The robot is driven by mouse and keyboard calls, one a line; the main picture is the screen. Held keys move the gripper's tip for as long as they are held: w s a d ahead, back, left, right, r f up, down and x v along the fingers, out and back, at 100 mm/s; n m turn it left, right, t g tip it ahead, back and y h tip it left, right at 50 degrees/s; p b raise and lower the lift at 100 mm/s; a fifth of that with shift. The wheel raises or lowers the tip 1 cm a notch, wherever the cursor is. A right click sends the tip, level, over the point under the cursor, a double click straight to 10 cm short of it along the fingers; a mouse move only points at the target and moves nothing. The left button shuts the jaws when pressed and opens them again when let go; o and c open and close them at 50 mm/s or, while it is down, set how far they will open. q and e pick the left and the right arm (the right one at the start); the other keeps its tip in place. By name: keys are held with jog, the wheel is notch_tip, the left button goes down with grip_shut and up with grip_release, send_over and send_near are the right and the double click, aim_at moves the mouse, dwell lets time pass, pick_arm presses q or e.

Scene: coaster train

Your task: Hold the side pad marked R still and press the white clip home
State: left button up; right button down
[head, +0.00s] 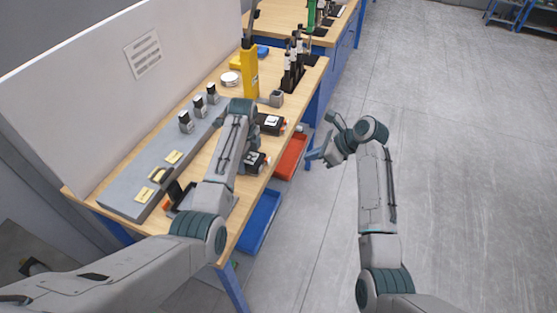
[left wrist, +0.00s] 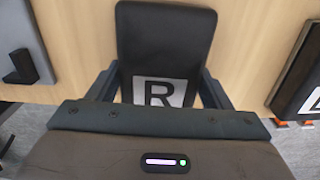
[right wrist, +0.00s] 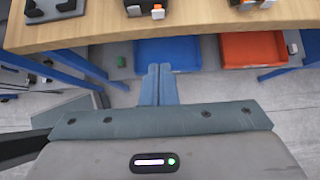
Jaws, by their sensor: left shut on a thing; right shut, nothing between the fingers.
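The black side pad marked R (left wrist: 165,40) lies on the wooden table in the left wrist view, its white R label facing up. My left gripper (left wrist: 160,78) is shut on it, one finger along each side. In the head view a dark pad (head: 256,162) shows beside my left forearm, which hides the left fingers. My right gripper (right wrist: 160,84) is shut and empty, in front of and below the table edge; it also shows in the head view (head: 314,157). A small white piece with orange (right wrist: 157,11) sits at a pad's front; whether this clip is seated, I cannot tell.
Another labelled pad (head: 270,123) lies further along the table. A grey strip (head: 135,191) with several small parts runs behind. A blue bin (head: 260,222) and a red bin (head: 291,157) sit below the table edge. The floor at right is clear.

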aim_at(270, 163)
jog(key=x, duration=0.4)
jog(key=a+r+x, duration=0.1)
jog(key=x, duration=0.7)
jog(key=shift+w+a+r, duration=0.3)
jog(key=shift+a+r, duration=0.05)
jog(key=shift+w+a, duration=0.1)
jog(key=shift+a, duration=0.2)
